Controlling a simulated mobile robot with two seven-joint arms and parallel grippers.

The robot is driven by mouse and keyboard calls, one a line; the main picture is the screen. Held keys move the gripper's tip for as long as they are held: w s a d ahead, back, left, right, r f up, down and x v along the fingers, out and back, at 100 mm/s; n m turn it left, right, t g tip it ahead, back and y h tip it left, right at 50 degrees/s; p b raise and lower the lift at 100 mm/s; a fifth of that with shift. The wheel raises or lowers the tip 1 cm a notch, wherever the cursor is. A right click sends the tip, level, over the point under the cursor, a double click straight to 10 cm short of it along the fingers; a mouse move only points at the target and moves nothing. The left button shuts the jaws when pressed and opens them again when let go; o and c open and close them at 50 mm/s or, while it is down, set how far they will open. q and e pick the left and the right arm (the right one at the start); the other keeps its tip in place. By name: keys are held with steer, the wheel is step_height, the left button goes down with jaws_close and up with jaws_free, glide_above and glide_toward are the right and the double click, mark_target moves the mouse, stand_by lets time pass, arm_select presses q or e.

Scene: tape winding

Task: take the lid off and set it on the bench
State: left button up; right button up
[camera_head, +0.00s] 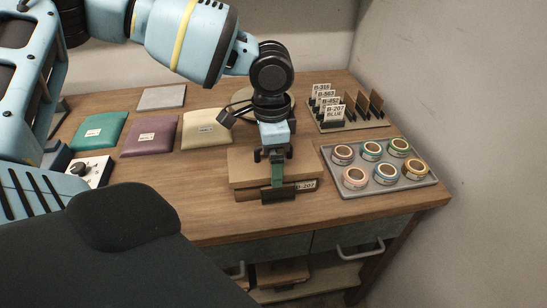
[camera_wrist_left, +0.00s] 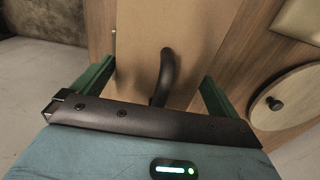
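A low brown box (camera_head: 240,170) stands near the bench's front edge. Its flat tan top, seemingly the lid, also fills the middle of the left wrist view (camera_wrist_left: 185,35). A dark curved piece, perhaps a handle (camera_wrist_left: 165,72), stands out over this top between the fingers. My left gripper (camera_head: 277,175) points down at the box's front part, hiding some of it. Its green fingers are wide apart in the wrist view (camera_wrist_left: 155,85), with nothing visibly clamped. Whether they touch the box is unclear. My right gripper is out of view.
The wooden bench (camera_head: 225,222) has a tray (camera_head: 347,191) of several tape rolls at right and a card rack (camera_head: 347,125) behind. Coloured pads lie left, including a purple one (camera_head: 150,135). A round wooden disc with a knob (camera_wrist_left: 285,100) sits behind the box.

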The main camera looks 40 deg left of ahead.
arm_select(q)
steer(key=c, duration=0.6)
step_height(320, 180, up, 10)
steer(key=shift+r, duration=0.1)
